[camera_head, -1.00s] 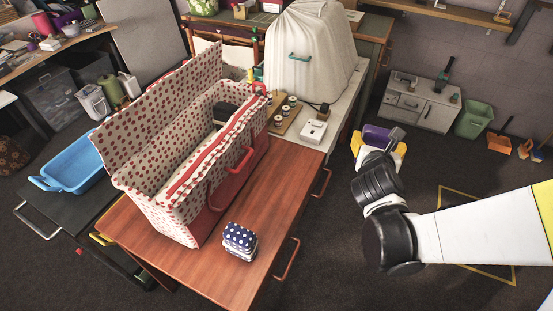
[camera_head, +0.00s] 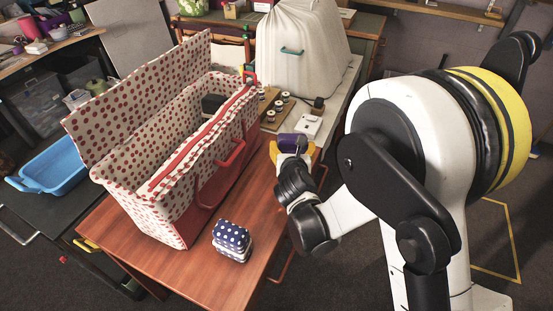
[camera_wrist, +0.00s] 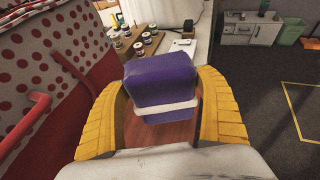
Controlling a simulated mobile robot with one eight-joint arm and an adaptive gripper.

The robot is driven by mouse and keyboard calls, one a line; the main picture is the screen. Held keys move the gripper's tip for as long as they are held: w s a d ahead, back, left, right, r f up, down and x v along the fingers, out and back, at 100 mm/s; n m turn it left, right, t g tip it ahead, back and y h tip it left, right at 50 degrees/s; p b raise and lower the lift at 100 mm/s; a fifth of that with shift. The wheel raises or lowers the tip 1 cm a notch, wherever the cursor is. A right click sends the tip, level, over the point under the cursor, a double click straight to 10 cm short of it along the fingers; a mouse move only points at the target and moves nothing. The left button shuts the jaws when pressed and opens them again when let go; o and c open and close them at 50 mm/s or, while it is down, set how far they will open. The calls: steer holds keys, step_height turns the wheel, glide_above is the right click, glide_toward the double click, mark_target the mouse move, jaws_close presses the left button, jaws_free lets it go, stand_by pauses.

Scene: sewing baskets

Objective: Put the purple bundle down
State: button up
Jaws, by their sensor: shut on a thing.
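The purple bundle (camera_head: 292,141) has a pale band around it, which shows in the wrist view (camera_wrist: 165,108). My gripper (camera_head: 293,150) has yellow fingers and is shut on the bundle, one finger on each side of it in the wrist view (camera_wrist: 166,97). It holds the bundle by the right edge of the reddish wooden table (camera_head: 195,275), with wood showing beneath it in the wrist view. Whether the bundle touches the table, I cannot tell. The bundle's underside is hidden.
An open polka-dot basket (camera_head: 178,212) with red handles stands left of my gripper. A blue dotted bundle (camera_head: 232,238) lies on the table in front. Thread spools (camera_head: 275,105) on a board and a white box (camera_head: 308,127) sit behind. Bare wood shows right of the basket.

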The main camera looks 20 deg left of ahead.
steer(key=shift+w+a+f+b, duration=0.6)
steer(key=shift+a+f, duration=0.1)
steer(key=shift+f, duration=0.5)
steer(key=shift+w+a+f+b, duration=0.5)
steer(key=shift+a+f+b, duration=0.2)
steer(key=shift+f, duration=0.55)
steer(key=shift+w+a+f+b, duration=0.55)
steer(key=shift+a+f, duration=0.15)
steer(key=shift+f, duration=0.5)
steer(key=shift+f, duration=0.1)
steer(key=o, duration=1.1)
